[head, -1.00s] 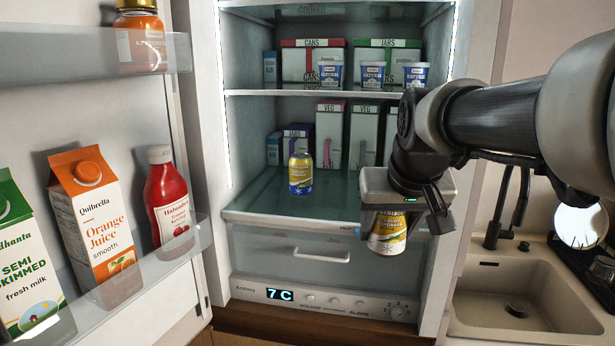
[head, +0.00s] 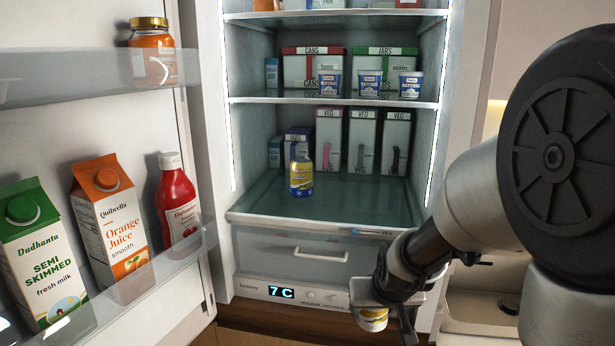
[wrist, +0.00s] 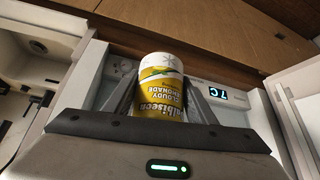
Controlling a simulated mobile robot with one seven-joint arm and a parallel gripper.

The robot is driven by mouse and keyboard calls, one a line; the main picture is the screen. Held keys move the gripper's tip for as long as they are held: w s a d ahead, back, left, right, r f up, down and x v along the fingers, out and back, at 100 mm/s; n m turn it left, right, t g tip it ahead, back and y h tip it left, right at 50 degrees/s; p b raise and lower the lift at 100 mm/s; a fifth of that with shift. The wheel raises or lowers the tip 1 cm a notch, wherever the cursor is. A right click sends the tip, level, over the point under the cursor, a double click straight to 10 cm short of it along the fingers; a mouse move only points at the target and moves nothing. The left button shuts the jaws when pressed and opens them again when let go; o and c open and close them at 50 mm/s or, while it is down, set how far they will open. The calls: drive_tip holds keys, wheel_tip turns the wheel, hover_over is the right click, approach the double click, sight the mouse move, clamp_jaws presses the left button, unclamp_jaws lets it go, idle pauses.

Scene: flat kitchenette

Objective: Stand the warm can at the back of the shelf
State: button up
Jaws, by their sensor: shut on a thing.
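My gripper (head: 376,305) is shut on a yellow lemonade can (head: 371,322), low in front of the fridge, below the shelf. In the wrist view the can (wrist: 162,98) sits between both fingers; its end band is white with a pale snowflake. In the head view my gripper hides most of the can. A second yellow can (head: 301,178) with a blue lower band stands upright on the fridge's lower shelf (head: 330,205), left of centre and towards the front.
Several veg boxes (head: 362,140) line the back of that shelf. Free room lies right of the standing can, in front of the boxes. The drawer (head: 320,254) below is shut. The open door with cartons (head: 110,222) and a ketchup bottle (head: 178,205) bounds the left.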

drive_tip(key=s+f, duration=0.5)
drive_tip(key=f, duration=0.3)
drive_tip(key=shift+d+f, duration=0.1)
